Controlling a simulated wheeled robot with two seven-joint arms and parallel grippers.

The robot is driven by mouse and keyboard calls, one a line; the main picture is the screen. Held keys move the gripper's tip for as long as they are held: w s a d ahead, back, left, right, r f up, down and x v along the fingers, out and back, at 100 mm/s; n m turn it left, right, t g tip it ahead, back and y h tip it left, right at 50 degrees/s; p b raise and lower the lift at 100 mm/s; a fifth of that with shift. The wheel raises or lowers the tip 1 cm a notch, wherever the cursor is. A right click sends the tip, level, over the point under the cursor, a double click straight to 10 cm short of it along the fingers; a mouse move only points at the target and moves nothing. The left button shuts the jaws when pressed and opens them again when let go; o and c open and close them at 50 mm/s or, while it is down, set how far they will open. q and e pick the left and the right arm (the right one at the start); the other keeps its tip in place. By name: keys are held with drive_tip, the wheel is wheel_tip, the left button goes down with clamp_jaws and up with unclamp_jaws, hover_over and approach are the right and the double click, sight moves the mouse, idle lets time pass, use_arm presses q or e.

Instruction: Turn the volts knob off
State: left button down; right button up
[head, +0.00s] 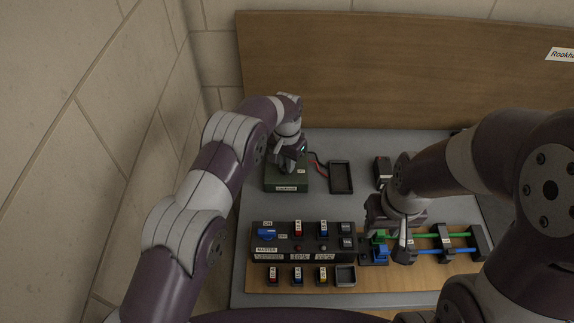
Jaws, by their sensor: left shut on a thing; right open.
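A dark green box (286,183) with a label on its front stands at the left of the grey board, with red and black leads at its right side. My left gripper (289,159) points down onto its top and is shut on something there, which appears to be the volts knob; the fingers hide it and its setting. My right gripper (392,238) is open, low over the right part of the board beside the green block (379,237) and blue block (380,252). I cannot tell whether it touches them.
A black panel (325,246) holds a blue master knob (267,234) and several switches, with several more switches in front. A black tray (341,177) lies right of the green box. Green and blue tubes (428,250) run at the right. A wooden board (400,60) stands behind.

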sight(285, 165)
use_arm(q)
drive_tip(key=m, duration=0.6)
drive_tip(key=shift+r, duration=0.15)
drive_tip(key=m, duration=0.5)
drive_tip(key=shift+r+p, duration=0.1)
drive_tip(key=shift+p, duration=0.2)
drive_tip(key=shift+w+m, duration=0.1)
drive_tip(key=shift+m, duration=0.2)
drive_tip(key=c, duration=1.3)
unclamp_jaws()
drive_tip(key=shift+o, duration=1.1)
drive_tip(key=shift+a, duration=0.15)
wheel_tip(285, 165, up, 13)
drive_tip(key=p, duration=1)
